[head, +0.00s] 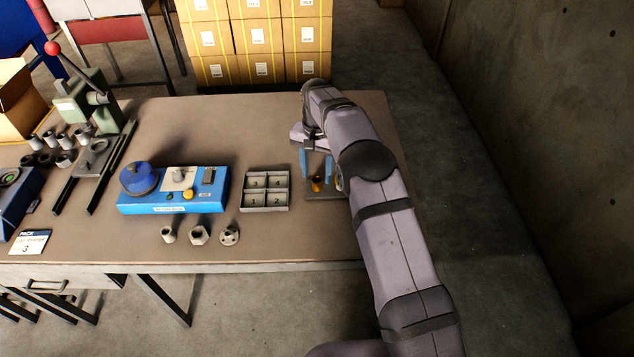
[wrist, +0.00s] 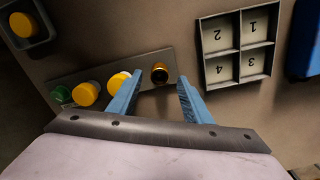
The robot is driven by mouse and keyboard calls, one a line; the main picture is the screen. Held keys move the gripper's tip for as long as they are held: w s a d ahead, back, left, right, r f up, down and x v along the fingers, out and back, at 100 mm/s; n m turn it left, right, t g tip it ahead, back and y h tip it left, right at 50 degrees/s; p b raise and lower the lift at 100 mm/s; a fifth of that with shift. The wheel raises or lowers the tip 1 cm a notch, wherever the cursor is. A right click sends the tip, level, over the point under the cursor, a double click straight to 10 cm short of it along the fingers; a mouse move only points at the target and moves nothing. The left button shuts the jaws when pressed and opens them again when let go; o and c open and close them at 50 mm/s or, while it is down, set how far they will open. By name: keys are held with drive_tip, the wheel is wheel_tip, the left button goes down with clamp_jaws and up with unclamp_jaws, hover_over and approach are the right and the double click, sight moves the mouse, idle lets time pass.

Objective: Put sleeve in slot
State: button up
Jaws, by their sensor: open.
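A small orange-gold hollow cylinder, apparently the sleeve (wrist: 159,70), stands at one end of a grey plate (wrist: 148,63) in the wrist view; it also shows as orange in the head view (head: 317,184). My gripper (wrist: 160,80) is open, its blue fingertips on either side of the hollow piece in the picture, with no visible contact. In the head view my gripper (head: 317,167) is low over the plate. A grey tray (head: 264,208) with slots numbered 1 to 4 lies left of it. The tray (wrist: 238,48) shows empty slots.
Yellow pieces (wrist: 87,93) and a green one (wrist: 62,95) sit along the plate. A blue device (head: 172,207) stands left of the tray, with 3 grey parts (head: 199,235) before it. A card (head: 30,242) reads "PACK" and 3. A green press (head: 85,103) stands far left.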

sight(317, 182)
drive_tip(key=shift+f+p, duration=0.5)
drive_tip(key=shift+f, duration=1.35)
clamp_jaws()
drive_tip(key=shift+r, duration=0.1)
wheel_tip(317, 182, up, 10)
drive_tip(key=b, duration=0.2)
drive_tip(key=s+a+m, duration=0.3)
drive_tip(key=a+m, duration=0.1)
drive_tip(key=a, duration=0.7)
drive_tip(key=shift+s+a+f, duration=0.35)
drive_tip(key=shift+s, duration=0.05)
